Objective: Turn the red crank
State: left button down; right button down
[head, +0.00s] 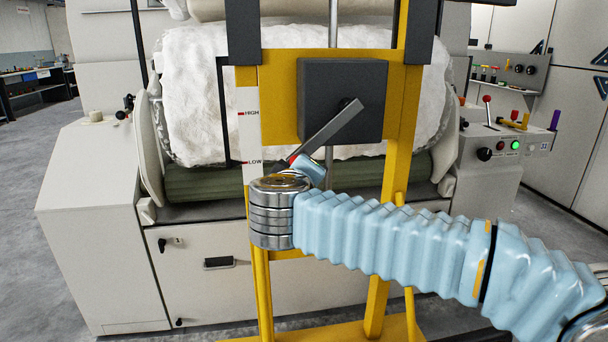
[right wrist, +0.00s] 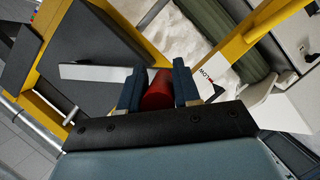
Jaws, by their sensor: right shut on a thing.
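The red crank has a flat grey arm (head: 328,134) on a dark grey box (head: 370,95) mounted on a yellow frame. The arm slants from the box down to the left, ending at a red handle (head: 292,158) that is mostly hidden in the head view. My right gripper (right wrist: 158,90) is shut on the red handle (right wrist: 158,92), with one dark blue finger on each side. In the head view the wrist of my right arm covers most of this gripper (head: 308,168). My left gripper is in neither view.
A white scale strip (head: 248,135) marked HIGH and LOW stands left of the box. Yellow posts (head: 398,150) surround the crank. Behind are a white fibre roll (head: 195,95) and a pale machine. A control panel (head: 505,143) with levers is at the right.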

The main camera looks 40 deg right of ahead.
jog(key=c, duration=1)
grip_release()
jog(key=shift+f, duration=0.45)
jog(key=shift+o, duration=0.6)
jog(key=shift+r, duration=0.1)
jog(key=shift+a+r, duration=0.1)
jog(key=v, duration=1.3)
jog(key=shift+s+a, duration=0.2)
jog(key=shift+a, duration=0.05)
